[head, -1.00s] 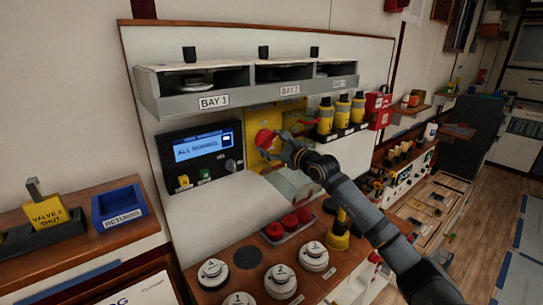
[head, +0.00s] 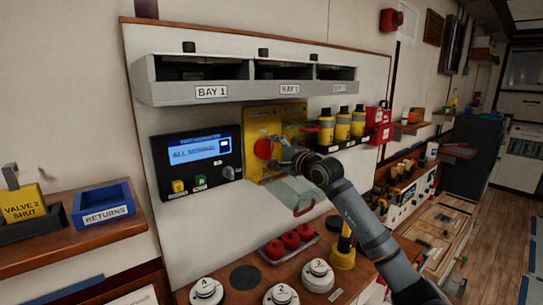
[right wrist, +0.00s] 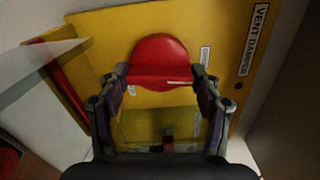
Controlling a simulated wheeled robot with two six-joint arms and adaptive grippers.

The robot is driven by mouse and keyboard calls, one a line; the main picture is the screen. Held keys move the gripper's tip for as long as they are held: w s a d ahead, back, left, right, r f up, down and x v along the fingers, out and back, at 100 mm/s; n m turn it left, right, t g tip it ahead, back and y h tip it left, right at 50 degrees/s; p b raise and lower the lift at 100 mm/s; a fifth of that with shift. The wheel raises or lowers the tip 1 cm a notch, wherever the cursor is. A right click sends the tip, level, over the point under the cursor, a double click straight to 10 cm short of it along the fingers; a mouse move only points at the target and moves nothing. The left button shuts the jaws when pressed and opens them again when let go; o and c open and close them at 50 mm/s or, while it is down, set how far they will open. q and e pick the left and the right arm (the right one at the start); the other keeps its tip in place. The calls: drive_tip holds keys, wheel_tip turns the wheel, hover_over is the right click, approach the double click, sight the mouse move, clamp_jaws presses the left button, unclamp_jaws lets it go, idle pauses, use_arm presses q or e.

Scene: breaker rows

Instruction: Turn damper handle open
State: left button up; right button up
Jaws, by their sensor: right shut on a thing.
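The damper's red handle (head: 263,149) has a rounded red end and sits on the yellow damper plate (head: 261,122) on the wall panel. My right gripper (head: 276,152) is at the handle, reaching in from the right. In the right wrist view, the red handle (right wrist: 160,58) lies between the fingertips of my right gripper (right wrist: 162,82), which is shut on it. The yellow plate there (right wrist: 112,32) carries a "VENT DAMPER" label. The gripper's fingers hide part of the plate. My left gripper is not in view.
A clear flap (head: 296,194) hangs just below the plate, close under my right arm. The bay shelf (head: 240,92) juts out above. Yellow-black canisters (head: 342,125) stand to the right. White numbered discs (head: 282,295) sit on the counter below.

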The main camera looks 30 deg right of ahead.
drive_tip(key=shift+n, duration=0.6)
drive_tip(key=shift+f, duration=0.1)
drive_tip(key=o, duration=1.1)
drive_tip(key=shift+o, duration=0.2)
